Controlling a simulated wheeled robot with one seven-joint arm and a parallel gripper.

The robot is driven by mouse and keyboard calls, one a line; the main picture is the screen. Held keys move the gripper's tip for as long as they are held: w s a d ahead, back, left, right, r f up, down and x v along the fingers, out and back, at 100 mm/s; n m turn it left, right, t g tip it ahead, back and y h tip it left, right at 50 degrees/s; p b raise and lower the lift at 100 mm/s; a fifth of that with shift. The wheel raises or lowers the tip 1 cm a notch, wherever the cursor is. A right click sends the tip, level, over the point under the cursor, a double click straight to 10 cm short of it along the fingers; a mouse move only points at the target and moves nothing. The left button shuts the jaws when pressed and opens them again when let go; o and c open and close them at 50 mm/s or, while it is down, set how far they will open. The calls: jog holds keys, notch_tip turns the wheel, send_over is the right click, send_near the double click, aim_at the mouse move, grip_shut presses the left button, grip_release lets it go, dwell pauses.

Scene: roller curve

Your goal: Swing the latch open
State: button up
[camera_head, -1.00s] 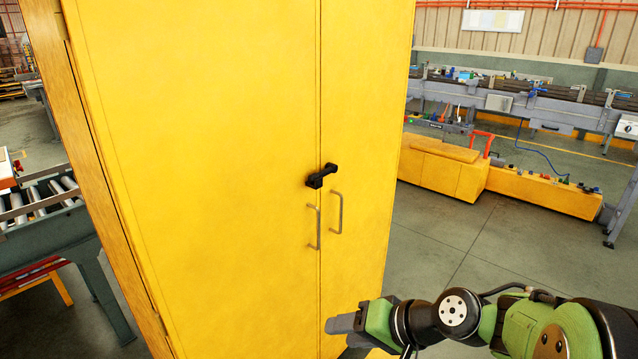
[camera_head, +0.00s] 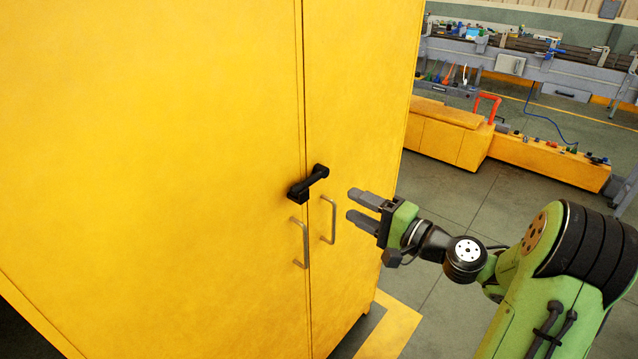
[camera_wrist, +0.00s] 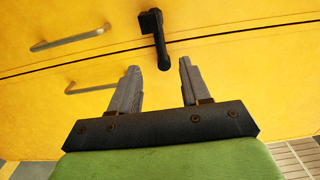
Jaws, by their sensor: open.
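The black latch (camera_head: 308,184) sits across the seam between the two doors of the yellow cabinet (camera_head: 200,150), just above two grey handles. It is tilted, with its right end higher in the head view. In the wrist view the latch (camera_wrist: 155,38) lies ahead of my gripper, its bar pointing toward the gap between the fingers. My gripper (camera_head: 358,208) is open and empty, to the right of the latch and apart from it. In the wrist view its two grey fingers (camera_wrist: 158,85) are spread, with no contact on the latch.
Two grey handles, the left one (camera_head: 299,243) and the right one (camera_head: 329,220), stick out below the latch near my fingers. To the right are open floor (camera_head: 455,245), a low yellow bench (camera_head: 540,165) and a grey conveyor (camera_head: 560,75).

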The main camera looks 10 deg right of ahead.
aim_at(312, 184)
jog(key=p+x, duration=0.1)
jog(key=x, duration=1)
jog(key=shift+d+p, duration=0.2)
jog(key=shift+p, duration=0.2)
grip_shut()
